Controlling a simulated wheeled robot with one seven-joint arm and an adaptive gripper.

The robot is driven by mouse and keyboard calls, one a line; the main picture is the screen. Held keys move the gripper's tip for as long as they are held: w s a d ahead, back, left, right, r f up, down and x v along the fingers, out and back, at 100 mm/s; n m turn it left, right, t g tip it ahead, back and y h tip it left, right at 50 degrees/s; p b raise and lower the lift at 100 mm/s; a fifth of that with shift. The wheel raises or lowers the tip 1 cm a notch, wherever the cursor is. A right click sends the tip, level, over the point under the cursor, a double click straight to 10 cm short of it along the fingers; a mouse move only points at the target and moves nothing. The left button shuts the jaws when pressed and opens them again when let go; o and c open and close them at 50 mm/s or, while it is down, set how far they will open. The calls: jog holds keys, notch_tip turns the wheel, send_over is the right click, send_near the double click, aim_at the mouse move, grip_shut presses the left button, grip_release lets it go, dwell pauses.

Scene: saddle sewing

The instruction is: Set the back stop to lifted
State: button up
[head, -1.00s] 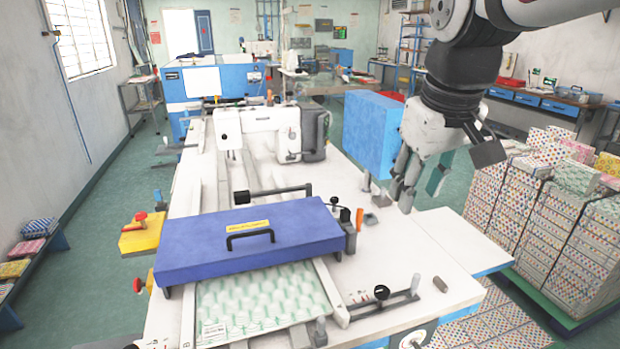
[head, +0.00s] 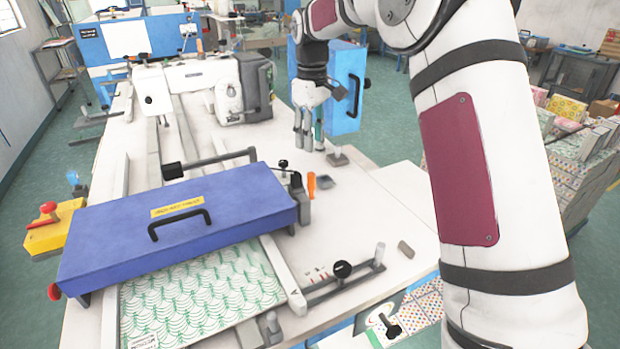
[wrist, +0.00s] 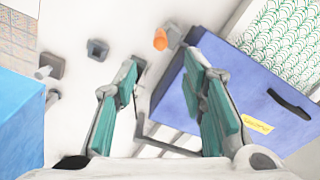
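What looks like the back stop is a dark grey bar (head: 215,160) with a black block at its left end, lying low behind the blue cover (head: 225,205). Part of the bar shows between my fingers in the wrist view (wrist: 168,148). My gripper (head: 310,145) is over the white table at the back right, to the right of the bar and apart from it. In the wrist view my gripper (wrist: 163,70) has its two green-padded fingers spread, with nothing between them.
An orange handle (head: 311,185) and small grey posts (head: 338,158) stand near my gripper. A white sewing head (head: 215,92) stands behind the bar. A blue box (head: 343,85) is close behind my gripper. A front bar with a black knob (head: 342,269) lies nearer.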

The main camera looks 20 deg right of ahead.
aim_at(312, 173)
notch_tip(312, 173, down, 13)
jog(key=shift+f+p, duration=0.15)
jog(key=shift+p, duration=0.95)
grip_shut()
